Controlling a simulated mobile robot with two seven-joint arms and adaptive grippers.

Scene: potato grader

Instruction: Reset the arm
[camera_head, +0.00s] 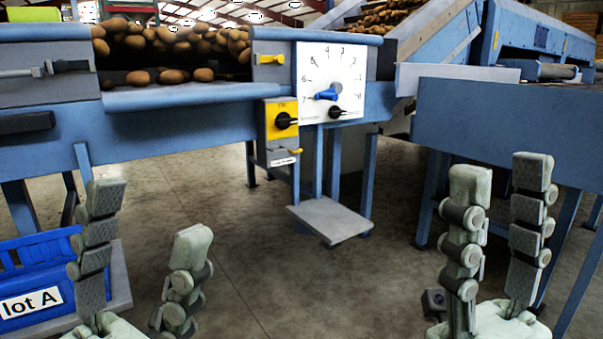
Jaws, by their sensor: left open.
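My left gripper (148,212) stands at the lower left, fingers upward and apart, with nothing between them. My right gripper (501,180) stands at the lower right, its two grey fingers also upward, apart and empty. Both are in front of the blue potato grader and appear clear of it. The grader's white dial plate (312,62) has numbers, a blue pointer (327,94) and a small black knob (336,113). Left of the dial is a yellow switch box (282,108) with a black knob. A yellow lever (269,60) sits above that box.
Potatoes (172,76) lie in the grader's opening at the upper left. A blue crate (75,262) labelled lot A stands at the lower left, partly behind my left gripper. A blue side table (500,125) is at the right. A grey step plate (329,220) sits low in the middle; open floor lies before it.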

